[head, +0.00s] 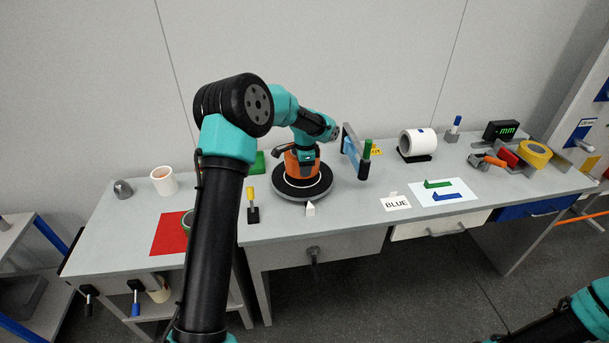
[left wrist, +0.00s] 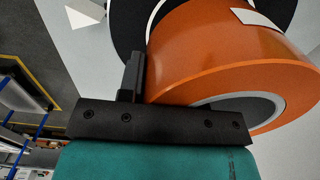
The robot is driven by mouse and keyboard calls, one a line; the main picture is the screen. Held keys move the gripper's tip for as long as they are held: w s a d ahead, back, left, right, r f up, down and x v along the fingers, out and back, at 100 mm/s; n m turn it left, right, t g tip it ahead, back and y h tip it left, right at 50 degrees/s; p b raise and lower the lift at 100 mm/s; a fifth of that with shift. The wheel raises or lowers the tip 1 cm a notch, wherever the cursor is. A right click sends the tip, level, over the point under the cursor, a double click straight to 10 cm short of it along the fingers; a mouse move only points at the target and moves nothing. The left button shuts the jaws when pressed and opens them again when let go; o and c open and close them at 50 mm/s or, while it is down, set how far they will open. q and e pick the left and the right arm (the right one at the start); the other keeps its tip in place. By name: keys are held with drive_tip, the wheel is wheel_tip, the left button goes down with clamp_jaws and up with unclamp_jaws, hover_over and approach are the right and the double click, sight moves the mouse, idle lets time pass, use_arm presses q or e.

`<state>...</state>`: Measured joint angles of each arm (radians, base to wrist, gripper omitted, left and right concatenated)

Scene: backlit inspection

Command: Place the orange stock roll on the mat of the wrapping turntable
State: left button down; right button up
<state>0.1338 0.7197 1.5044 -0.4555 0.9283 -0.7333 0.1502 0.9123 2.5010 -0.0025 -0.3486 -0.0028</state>
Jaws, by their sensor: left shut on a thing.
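The orange stock roll (head: 304,170) is over the wrapping turntable (head: 303,197), whose dark mat (head: 283,184) has a white ring. I cannot tell whether the roll rests on the mat or hangs just above it. My left gripper (head: 303,153) is shut on the roll from above. In the left wrist view the orange roll (left wrist: 225,55) fills the right side, with a white label and a pale core. One dark finger stands against its wall; the other finger is hidden. My right arm shows at the lower right of the head view, but its gripper is out of frame.
A white pointer block (head: 310,209) stands in front of the turntable. A yellow-topped post (head: 251,205) is at its left, and a blue and green upright fixture (head: 359,157) is at its right. A white roll (head: 417,142) sits further right. A red sheet (head: 168,235) lies left.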

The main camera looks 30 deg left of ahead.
use_arm(q)
drive_tip(key=shift+w+a, duration=0.2)
drive_tip(key=shift+w, duration=0.1)
drive_tip(key=shift+f, duration=1.7)
drive_tip(key=c, duration=0.8)
unclamp_jaws()
drive_tip(key=shift+s+f, duration=0.1)
drive_tip(key=shift+f, duration=0.1)
drive_tip(key=shift+r, duration=0.15)
wheel_tip(320, 180, up, 12)
drive_tip(key=shift+d, duration=0.15)
